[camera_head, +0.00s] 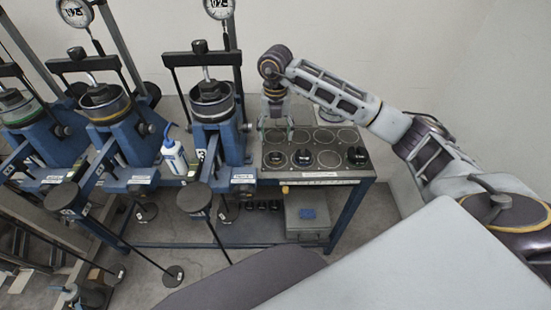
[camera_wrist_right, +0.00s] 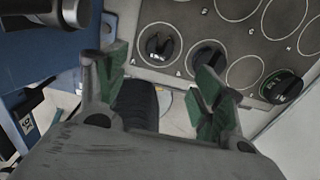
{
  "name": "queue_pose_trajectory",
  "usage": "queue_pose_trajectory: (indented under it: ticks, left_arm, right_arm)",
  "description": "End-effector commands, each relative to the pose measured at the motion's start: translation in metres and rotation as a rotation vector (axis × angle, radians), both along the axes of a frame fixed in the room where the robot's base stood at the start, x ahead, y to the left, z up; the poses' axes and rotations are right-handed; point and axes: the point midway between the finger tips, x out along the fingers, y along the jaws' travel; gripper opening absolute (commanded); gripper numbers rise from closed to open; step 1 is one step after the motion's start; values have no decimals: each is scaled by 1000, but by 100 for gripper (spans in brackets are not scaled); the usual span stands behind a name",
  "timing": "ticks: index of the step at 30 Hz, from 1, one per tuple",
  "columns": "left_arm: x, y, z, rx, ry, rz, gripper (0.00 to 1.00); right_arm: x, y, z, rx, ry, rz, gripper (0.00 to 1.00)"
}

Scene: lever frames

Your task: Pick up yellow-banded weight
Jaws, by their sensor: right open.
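Several round slots mark a dark tray (camera_head: 330,140) on the bench; it also shows in the right wrist view (camera_wrist_right: 185,15). Three dark knobbed weights sit along its front row: a left one (camera_wrist_right: 160,45), a middle one (camera_wrist_right: 207,57) and a right one (camera_wrist_right: 285,88) with a green edge. I cannot make out clearly which has a yellow band. My right gripper (camera_head: 276,132) is open and empty over the tray's left part. Its green-padded fingers (camera_wrist_right: 160,88) are spread in the wrist view, apart from the weights. My left gripper is not in view.
Blue lever frames (camera_head: 215,140) stand left of the tray, close to my right gripper. A white bottle (camera_head: 174,155) stands between two of them. A grey box (camera_head: 307,214) is on the lower shelf. The tray's back slots look empty.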

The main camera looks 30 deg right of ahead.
Motion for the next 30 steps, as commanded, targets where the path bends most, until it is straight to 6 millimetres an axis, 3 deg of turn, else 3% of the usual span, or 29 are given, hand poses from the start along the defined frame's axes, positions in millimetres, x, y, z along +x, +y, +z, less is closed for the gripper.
queue_pose_trajectory:
  ticks: [6, 13, 30]
  left_arm:
    - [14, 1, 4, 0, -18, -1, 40]
    - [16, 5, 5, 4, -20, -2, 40]
    - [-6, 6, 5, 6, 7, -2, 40]
  right_arm:
    - [-1, 0, -30, 0, 2, 1, 69]
    - [0, 0, -53, 0, 1, 0, 69]
    - [-1, 0, -62, 0, 0, 0, 69]
